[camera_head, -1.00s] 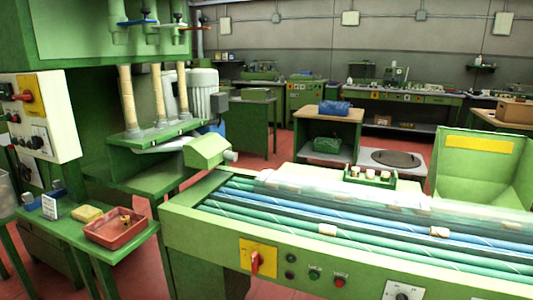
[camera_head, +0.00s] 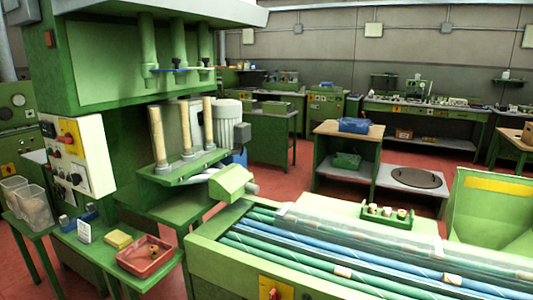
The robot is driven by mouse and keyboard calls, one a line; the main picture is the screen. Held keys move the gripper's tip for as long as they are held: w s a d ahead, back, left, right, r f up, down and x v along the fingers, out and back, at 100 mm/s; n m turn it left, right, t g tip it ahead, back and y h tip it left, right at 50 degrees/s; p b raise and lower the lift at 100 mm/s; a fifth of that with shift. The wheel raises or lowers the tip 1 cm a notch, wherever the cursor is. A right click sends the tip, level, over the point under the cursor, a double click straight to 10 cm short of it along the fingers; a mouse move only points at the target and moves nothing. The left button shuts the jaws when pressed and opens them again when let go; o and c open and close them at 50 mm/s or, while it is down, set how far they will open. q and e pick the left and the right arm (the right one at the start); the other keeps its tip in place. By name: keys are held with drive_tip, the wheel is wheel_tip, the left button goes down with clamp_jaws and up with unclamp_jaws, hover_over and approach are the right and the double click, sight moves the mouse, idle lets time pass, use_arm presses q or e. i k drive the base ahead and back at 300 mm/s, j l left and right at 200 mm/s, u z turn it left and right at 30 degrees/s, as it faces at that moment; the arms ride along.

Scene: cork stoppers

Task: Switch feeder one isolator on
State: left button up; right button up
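A rotary switch with a red handle on a yellow plate (camera_head: 69,132) sits on the pale control panel (camera_head: 85,170) of the tall green machine at left. A second red handle on a yellow plate (camera_head: 276,291) is on the front of the green roller machine (camera_head: 215,262), partly cut off by the bottom edge. No label naming feeder one is readable, so I cannot tell which is its isolator. The on or off positions cannot be read either. Neither of my grippers is in view.
A green side table holds a red tray (camera_head: 146,268), a yellow sponge-like block (camera_head: 118,239) and a small white card (camera_head: 84,231). Clear bins (camera_head: 35,209) stand at far left. A green rack with pale stoppers (camera_head: 388,222) sits behind the rollers. Red floor shows between the benches.

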sight(68, 139)
drive_tip(key=u, duration=1.35)
